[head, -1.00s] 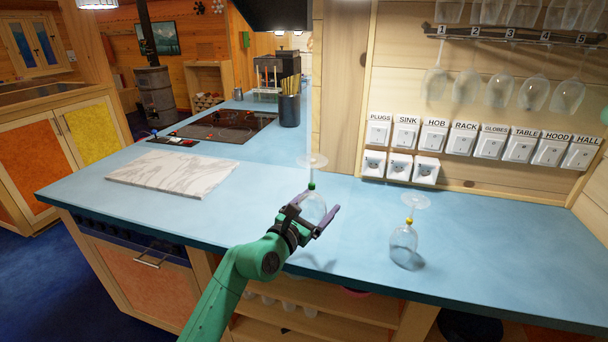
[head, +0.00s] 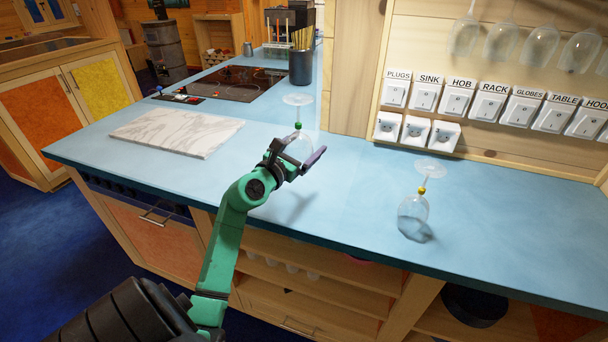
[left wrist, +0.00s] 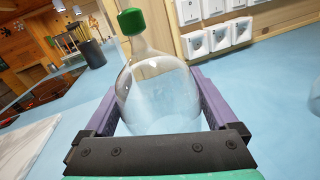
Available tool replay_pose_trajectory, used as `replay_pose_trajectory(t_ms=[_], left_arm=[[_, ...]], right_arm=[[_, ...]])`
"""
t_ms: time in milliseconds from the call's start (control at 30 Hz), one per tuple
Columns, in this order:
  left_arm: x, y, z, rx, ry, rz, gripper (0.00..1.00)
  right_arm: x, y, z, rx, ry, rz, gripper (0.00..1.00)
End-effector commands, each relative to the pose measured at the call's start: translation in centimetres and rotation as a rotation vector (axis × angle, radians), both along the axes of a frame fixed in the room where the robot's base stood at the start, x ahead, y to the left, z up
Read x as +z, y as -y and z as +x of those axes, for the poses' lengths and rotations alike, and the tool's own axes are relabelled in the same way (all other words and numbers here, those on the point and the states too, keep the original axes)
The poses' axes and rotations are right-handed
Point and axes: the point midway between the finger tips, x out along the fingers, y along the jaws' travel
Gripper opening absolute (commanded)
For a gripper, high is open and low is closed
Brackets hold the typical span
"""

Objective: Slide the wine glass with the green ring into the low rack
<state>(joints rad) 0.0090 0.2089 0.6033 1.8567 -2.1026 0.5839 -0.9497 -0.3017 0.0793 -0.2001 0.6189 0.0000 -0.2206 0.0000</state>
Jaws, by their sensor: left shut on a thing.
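The wine glass with the green ring (head: 298,126) is upside down, bowl low and foot up, in my left gripper (head: 299,158). In the left wrist view its clear bowl (left wrist: 158,88) sits between the two purple fingers, with the green ring (left wrist: 131,21) on the stem above. The gripper is shut on the bowl, above the blue counter; I cannot tell whether the rim is clear of it. A second glass with a yellow ring (head: 413,215) stands upside down on the counter to the right. A wall rack is cut off at the top, with glasses (head: 541,45) hanging. My right gripper is out of view.
A marble board (head: 178,130) lies on the counter (head: 350,200) left of the gripper. Behind are a hob (head: 237,79) and a dark utensil pot (head: 301,67). Labelled switches (head: 487,104) line the wall. Open shelves (head: 320,285) are below the counter.

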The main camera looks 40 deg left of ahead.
Motion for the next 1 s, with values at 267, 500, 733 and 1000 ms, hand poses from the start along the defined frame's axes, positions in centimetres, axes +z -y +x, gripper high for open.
replay_pose_trajectory(t_ms=[267,500,733,1000], left_arm=[[-7.1,0.0,0.0,0.000,0.001,-0.003,0.57],[-10.7,0.0,0.0,0.000,0.001,-0.001,0.57],[-10.6,0.0,0.0,0.000,0.002,0.001,0.57],[-10.9,0.0,0.0,-0.001,0.001,0.001,1.00]], right_arm=[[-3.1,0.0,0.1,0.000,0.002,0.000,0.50],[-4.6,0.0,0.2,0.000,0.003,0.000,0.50],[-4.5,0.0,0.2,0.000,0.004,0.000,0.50],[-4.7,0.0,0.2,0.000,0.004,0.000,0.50]])
